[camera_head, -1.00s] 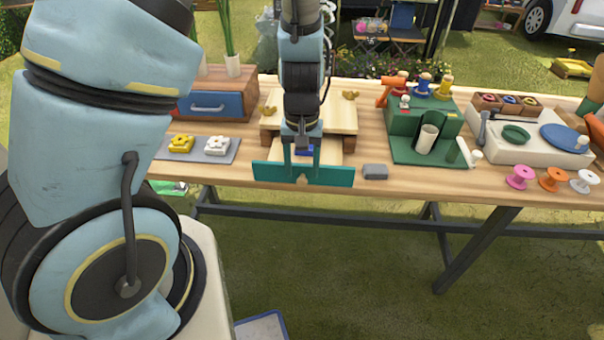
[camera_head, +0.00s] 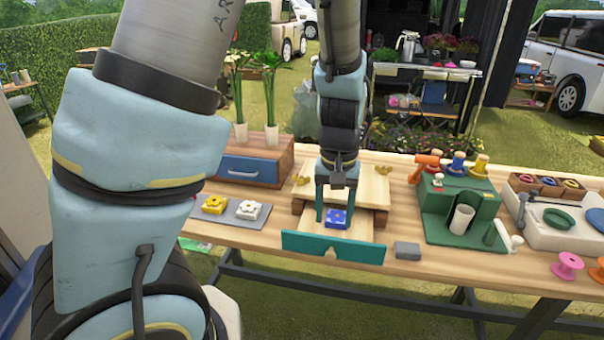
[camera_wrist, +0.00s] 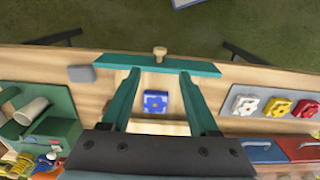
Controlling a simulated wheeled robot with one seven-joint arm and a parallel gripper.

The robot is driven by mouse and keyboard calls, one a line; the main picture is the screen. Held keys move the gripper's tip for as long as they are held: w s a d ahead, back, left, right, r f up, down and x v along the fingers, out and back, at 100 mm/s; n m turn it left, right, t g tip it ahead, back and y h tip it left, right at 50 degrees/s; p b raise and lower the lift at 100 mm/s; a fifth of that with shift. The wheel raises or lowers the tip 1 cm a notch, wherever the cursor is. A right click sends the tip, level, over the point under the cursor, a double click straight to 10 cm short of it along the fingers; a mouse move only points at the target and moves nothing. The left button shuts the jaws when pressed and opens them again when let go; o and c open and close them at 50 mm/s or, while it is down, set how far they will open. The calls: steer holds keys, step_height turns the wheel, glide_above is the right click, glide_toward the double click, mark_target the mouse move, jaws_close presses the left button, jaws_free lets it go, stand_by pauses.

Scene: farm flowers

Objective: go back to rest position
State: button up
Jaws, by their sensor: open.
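My gripper (camera_head: 336,208) is open and empty, with two teal fingers pointing down over the wooden press-like stand in the middle of the table. A teal panel (camera_head: 333,248) stands at the front edge of the board, with a wooden knob (camera_wrist: 160,51) in the wrist view.
A grey mat (camera_head: 231,222) with yellow and white flower pieces lies left, before a blue drawer box (camera_head: 252,170). A small grey block (camera_head: 407,250) and a green tool stand (camera_head: 451,232) are right. Two potted plants stand behind. Above the table is open air.

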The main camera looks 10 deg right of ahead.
steer(key=w+a+r+n, duration=0.2)
steer(key=a+r, duration=0.1)
steer(key=a, duration=0.9)
steer(key=w+a+r+n+t, duration=0.1)
steer(key=w+a+r, duration=0.1)
steer(key=a, duration=1)
steer(key=shift+a+r+n+t, duration=0.15)
steer(key=shift+r+n+t, duration=0.2)
steer(key=shift+r, duration=0.5)
